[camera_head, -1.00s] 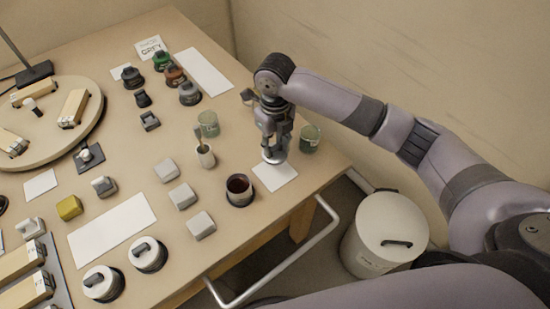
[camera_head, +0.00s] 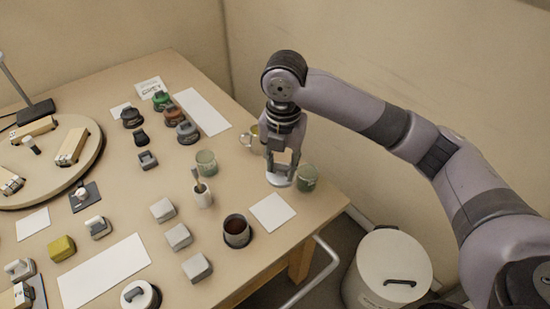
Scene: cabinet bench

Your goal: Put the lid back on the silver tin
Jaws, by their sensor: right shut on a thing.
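My right gripper (camera_head: 282,164) points down and is shut on a pale, flat round lid (camera_head: 278,180). The fingers cover the lid's middle. The lid appears held up, behind a white square mat (camera_head: 272,212) in the picture. An open grey tin (camera_head: 237,233) with dark reddish-brown contents stands upright in front and to the left, on a dark round base. It looks like the silver tin, and no lid is on it. The lid is apart from the tin. My left gripper is out of view.
A green glass jar (camera_head: 307,178) is close to the right of the lid, and a yellowish mug (camera_head: 250,137) is behind. A cup with a spoon (camera_head: 202,196), another green jar (camera_head: 206,163) and several grey blocks (camera_head: 179,236) stand left. A white bin (camera_head: 390,262) is off the table.

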